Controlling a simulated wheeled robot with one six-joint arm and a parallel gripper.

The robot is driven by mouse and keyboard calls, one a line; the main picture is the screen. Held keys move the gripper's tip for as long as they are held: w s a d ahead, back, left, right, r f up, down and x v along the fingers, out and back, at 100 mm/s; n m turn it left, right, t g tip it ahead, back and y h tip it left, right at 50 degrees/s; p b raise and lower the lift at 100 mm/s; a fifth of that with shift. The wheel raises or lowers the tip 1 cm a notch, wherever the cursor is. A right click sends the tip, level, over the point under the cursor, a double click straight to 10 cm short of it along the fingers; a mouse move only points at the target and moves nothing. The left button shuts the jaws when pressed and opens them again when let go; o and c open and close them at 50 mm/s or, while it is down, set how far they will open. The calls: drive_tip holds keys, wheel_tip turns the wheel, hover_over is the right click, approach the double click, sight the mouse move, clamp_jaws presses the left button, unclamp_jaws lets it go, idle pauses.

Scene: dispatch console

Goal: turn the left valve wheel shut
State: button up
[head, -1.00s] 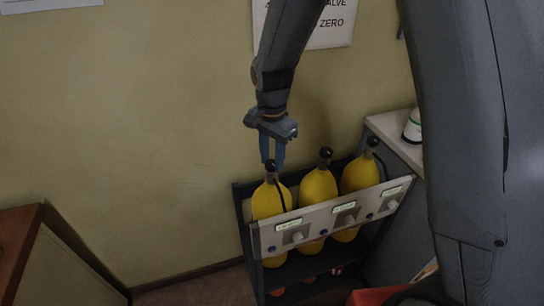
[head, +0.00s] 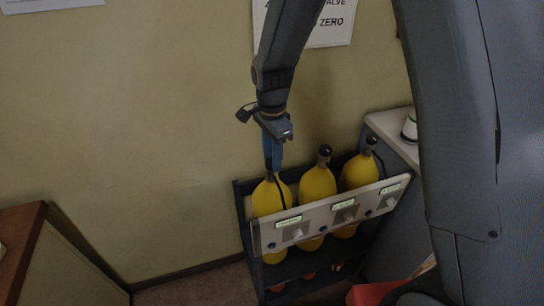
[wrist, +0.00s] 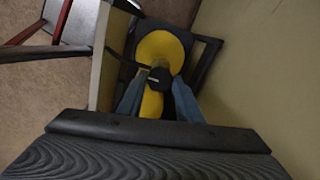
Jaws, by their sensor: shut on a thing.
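Three yellow cylinders stand in a dark rack with black valve wheels on top. The left cylinder (head: 268,200) has its valve wheel (wrist: 160,76) between my gripper's blue fingers. My gripper (head: 273,163) points down from above and is shut on that wheel. In the wrist view my gripper (wrist: 160,95) has one finger on each side of the wheel, over the yellow top of the left cylinder (wrist: 165,48). In the head view the fingers mostly hide the left wheel. The middle valve wheel (head: 325,150) and the right valve wheel (head: 371,141) are apart from my gripper.
The rack (head: 240,215) has a pale front panel (head: 318,217) with labels and knobs. A grey cabinet (head: 395,145) stands close on its right. A wooden-topped cabinet (head: 22,225) is at the lower left. The wall is close behind the rack.

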drive_tip(key=shift+w+r, duration=0.1)
drive_tip(key=o, duration=1)
drive_tip(key=shift+d, duration=0.1)
drive_tip(key=shift+o, duration=0.2)
drive_tip(key=shift+r+b, duration=1.2)
drive_tip(key=shift+r, duration=2.7)
drive_tip(key=s+d+f+n+b, duration=0.2)
drive_tip(key=s+d+f+n, duration=0.1)
drive_tip(key=s+d+n, duration=0.3)
drive_tip(key=s+d+f+n+t+b, duration=0.1)
drive_tip(key=s+d+f+n+b, duration=0.1)
drive_tip(key=s+d+n, duration=0.4)
drive_tip(key=s+d+f, duration=0.1)
drive_tip(key=d, duration=0.3)
drive_tip(key=shift+s+f+n, duration=0.25)
drive_tip(key=shift+s+n, duration=0.05)
drive_tip(key=shift+n, duration=0.1)
